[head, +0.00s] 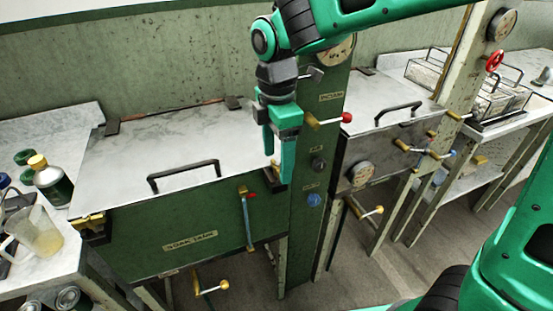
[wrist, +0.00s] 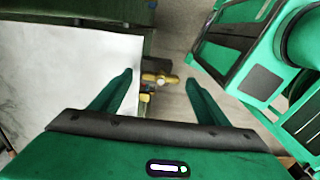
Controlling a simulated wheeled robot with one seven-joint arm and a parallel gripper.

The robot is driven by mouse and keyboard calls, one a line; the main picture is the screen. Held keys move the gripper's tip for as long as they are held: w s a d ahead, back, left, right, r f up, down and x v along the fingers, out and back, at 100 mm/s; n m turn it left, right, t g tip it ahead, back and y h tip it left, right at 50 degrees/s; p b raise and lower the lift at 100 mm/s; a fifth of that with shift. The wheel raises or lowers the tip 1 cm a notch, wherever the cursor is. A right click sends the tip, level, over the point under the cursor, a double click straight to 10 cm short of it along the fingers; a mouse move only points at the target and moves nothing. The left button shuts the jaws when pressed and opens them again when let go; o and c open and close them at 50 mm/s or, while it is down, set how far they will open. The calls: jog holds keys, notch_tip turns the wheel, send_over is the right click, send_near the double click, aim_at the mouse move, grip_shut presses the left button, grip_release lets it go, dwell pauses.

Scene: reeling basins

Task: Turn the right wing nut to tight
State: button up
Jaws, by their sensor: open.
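My gripper (head: 278,167) points down at the right front corner of the green soak tank (head: 150,240), over the edge of its pale lid (head: 140,148). Its two fingers are apart, and it also shows open in the wrist view (wrist: 160,80). A small brass piece (wrist: 161,79) appears between the fingertips there, apart from both; it looks like the right wing nut, but its turn position cannot be told. A brass fitting (head: 89,219) sits at the tank's left front corner.
A green column (head: 318,240) stands just right of my gripper, with a red-knobbed lever (head: 345,118) sticking out. The lid has a black handle (head: 183,176). Bottles and a jug (head: 38,233) stand at left.

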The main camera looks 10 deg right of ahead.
jog(key=shift+f, duration=0.55)
jog(key=c, duration=1)
jog(key=shift+c, duration=0.2)
